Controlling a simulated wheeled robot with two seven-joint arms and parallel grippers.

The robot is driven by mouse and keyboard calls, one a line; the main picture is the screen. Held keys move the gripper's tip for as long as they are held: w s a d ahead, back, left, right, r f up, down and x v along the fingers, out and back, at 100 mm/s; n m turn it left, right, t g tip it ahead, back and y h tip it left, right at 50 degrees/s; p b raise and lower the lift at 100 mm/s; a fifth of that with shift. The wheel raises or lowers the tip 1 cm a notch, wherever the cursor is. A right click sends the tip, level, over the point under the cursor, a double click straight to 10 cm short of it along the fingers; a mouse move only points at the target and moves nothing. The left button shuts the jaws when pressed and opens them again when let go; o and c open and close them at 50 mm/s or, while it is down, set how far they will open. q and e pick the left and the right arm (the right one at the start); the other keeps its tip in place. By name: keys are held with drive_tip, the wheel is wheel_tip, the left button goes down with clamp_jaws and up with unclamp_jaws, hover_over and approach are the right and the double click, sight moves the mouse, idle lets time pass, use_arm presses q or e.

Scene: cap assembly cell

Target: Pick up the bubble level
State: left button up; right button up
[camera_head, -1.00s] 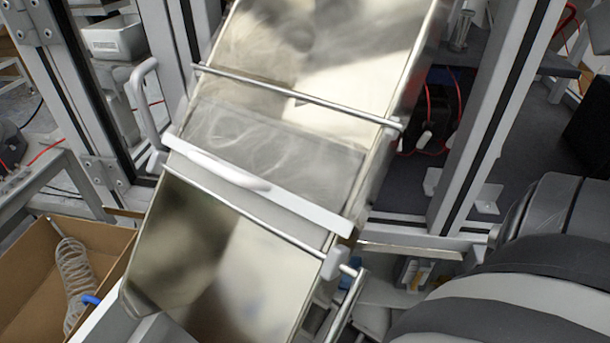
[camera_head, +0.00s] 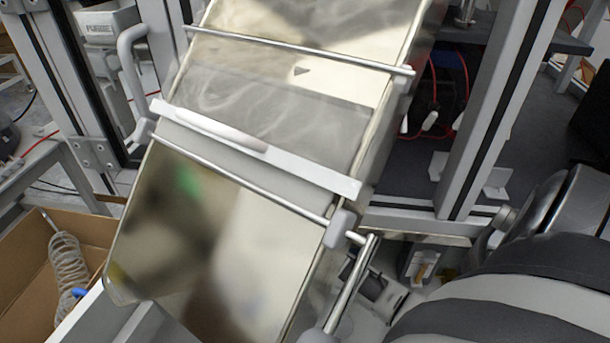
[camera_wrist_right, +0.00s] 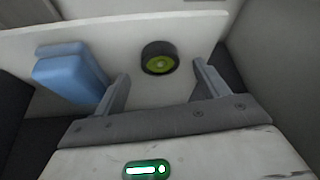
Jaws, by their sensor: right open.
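The bubble level (camera_wrist_right: 159,58) is a small round black disc with a yellow-green centre. In the right wrist view it sits on a pale surface, upper middle. My right gripper (camera_wrist_right: 161,72) is open, with one finger on either side of the level's near edge in the picture. The fingers look apart from it, and I cannot tell the remaining distance. In the head view my right arm comes in at the lower right, and I cannot make out the level there. My left gripper is not in view.
A blue block (camera_wrist_right: 70,72) lies left of the level in the right wrist view. A large shiny metal chute (camera_head: 225,235) with rods fills the middle of the head view. A cardboard box (camera_head: 25,270) with a coiled hose stands at lower left. Frame posts (camera_head: 495,110) stand at right.

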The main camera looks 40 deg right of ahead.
drive_tip(key=shift+x, duration=1)
drive_tip(key=shift+w+d+f+b, duration=0.15)
drive_tip(key=shift+f+b, duration=0.25)
drive_tip(key=c, duration=0.8)
drive_tip(key=shift+c, duration=1.2)
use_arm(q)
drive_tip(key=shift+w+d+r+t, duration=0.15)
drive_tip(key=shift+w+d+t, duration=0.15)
